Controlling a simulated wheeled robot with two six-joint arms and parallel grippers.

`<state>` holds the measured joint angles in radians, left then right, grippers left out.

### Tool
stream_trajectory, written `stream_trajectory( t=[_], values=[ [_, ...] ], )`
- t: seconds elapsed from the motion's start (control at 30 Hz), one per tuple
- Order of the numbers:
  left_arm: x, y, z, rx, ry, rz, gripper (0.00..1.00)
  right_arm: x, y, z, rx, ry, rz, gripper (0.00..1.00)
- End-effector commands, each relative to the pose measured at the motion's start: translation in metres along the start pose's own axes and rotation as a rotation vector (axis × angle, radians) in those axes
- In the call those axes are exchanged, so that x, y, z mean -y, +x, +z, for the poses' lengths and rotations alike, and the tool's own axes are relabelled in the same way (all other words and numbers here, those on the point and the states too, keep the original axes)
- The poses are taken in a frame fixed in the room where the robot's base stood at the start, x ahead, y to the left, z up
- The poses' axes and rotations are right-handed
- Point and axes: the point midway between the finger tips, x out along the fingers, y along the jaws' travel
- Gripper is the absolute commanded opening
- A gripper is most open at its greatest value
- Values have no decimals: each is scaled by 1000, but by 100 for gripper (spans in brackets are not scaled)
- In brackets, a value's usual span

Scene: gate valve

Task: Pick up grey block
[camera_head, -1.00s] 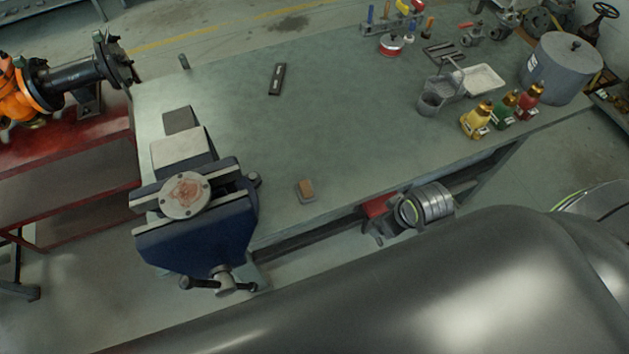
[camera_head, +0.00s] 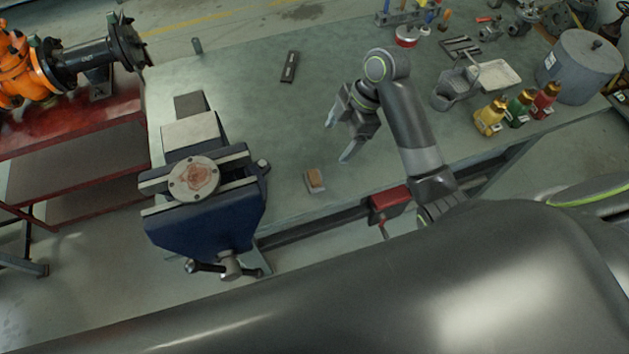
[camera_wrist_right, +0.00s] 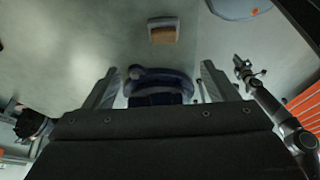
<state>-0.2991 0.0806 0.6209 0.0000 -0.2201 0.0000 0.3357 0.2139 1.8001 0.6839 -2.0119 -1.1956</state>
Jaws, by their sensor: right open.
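A small block (camera_head: 315,181), grey with a brown part on it, lies on the green-grey workbench (camera_head: 250,100), right of the blue vise. It also shows near the top of the right wrist view (camera_wrist_right: 163,30), with its brown face and grey edge visible. My right gripper (camera_head: 338,142) is open and empty above the bench, up and to the right of the block in the head view. In the right wrist view its two fingers (camera_wrist_right: 161,67) are spread apart, and the block appears beyond the tips, between their lines. My left gripper is not in view.
The blue vise (camera_head: 210,222) holds a round flange (camera_head: 194,178) left of the block. A dark flat bar (camera_head: 290,66) lies farther back. The bench around the block is clear.

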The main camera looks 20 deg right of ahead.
Motion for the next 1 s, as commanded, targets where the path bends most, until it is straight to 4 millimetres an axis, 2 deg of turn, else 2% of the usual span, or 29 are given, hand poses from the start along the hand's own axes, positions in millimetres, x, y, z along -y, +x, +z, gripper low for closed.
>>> stream_trajectory(
  t=[0.03, 0.6, 0.8, 1.0],
  values=[
    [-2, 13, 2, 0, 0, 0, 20, 0, 15, 2, -3, 0, -1, 80],
    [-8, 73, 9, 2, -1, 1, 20, 1, 90, 1, -2, 2, 1, 80],
    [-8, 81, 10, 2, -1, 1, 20, 1, 101, 0, -1, 2, 2, 80],
    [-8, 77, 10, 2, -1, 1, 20, 5, 113, -3, -3, 5, -2, 80]
  ],
)
